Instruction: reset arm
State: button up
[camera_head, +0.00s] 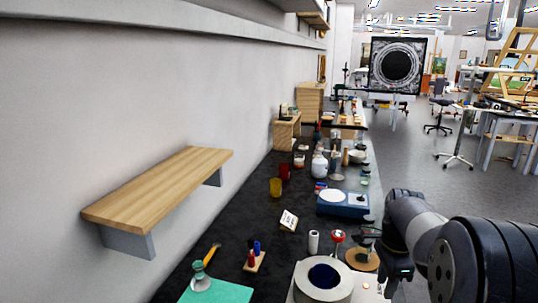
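My gripper (368,236) is at the lower right, at the end of my dark and grey arm, which comes in from the right edge. It hangs over the near right part of the long black counter (230,235). A small item with a red and white top (338,236) stands just left of it, and a round tan disc (361,259) lies below it. The fingers are small and dark here, so I cannot tell whether they are open or shut. I cannot tell whether they touch anything.
A wooden wall shelf (165,185) juts out at left. The counter holds a white ring-shaped device (323,281), a green mat (217,291), a blue-white device (343,203) and several jars. Open grey floor (415,180) lies right of the counter, with easels and desks beyond.

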notch_tip(320, 180, down, 11)
jog(key=shift+s+f+p, duration=0.1)
jog(key=shift+p, duration=0.25)
jog(key=shift+r+n, duration=0.25)
jog(key=shift+n, duration=0.15)
jog(key=n, duration=0.4)
jog(key=shift+s+n+p, duration=0.1)
jog(key=shift+n+p, duration=0.3)
jog(key=n+p, duration=0.1)
jog(key=n, duration=0.5)
jog(key=shift+s, duration=0.1)
jog(key=shift+d+r, duration=0.1)
jog(key=shift+r, duration=0.35)
notch_tip(320, 180, up, 10)
jog(key=shift+b, duration=0.3)
